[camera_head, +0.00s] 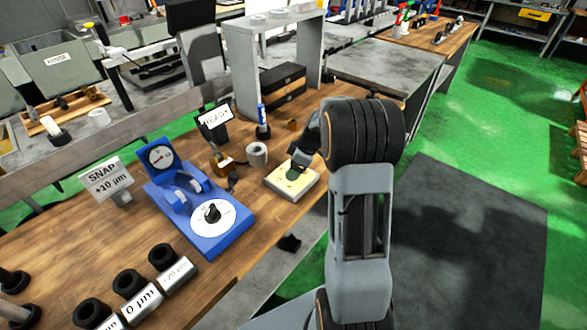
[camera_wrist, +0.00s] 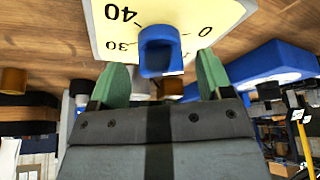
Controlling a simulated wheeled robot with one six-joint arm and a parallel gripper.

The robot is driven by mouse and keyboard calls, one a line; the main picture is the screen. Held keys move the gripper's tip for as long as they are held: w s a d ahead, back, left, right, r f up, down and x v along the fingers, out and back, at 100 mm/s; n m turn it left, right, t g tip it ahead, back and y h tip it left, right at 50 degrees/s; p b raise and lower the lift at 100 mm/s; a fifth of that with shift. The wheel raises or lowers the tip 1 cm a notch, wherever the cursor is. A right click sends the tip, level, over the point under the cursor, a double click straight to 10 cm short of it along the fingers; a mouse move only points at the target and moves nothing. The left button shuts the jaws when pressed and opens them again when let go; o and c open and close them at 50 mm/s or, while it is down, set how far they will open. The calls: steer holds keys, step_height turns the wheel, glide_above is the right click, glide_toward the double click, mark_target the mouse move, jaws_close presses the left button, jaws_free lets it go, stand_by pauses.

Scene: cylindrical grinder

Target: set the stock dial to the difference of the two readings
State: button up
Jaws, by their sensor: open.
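The yellow dial plate (camera_head: 279,186) lies on the wooden bench, with my gripper (camera_head: 299,164) over it in the head view. In the wrist view the dial face (camera_wrist: 195,18) shows the marks 40, 30 and 0, upside down. Its blue knob (camera_wrist: 160,45) shows between the green fingertips of my open gripper (camera_wrist: 161,75), with a gap on each side. The knob's pointing is unclear. A blue fixture (camera_head: 233,232) carries a gauge (camera_head: 159,156) with a red needle and a white dial (camera_head: 225,222) with a black knob. Its reading is too small to tell.
A sign reading SNAP +10 µm (camera_head: 106,178) stands left of the fixture. Another small sign (camera_head: 215,118), a grey-white roll (camera_head: 257,154) and a blue bottle (camera_head: 262,115) stand behind. Several dark cylinders with labels, one reading 0 µm (camera_head: 138,304), are at the lower left.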

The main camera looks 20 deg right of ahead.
steer(key=shift+x, duration=0.9)
steer(key=shift+c, duration=0.2)
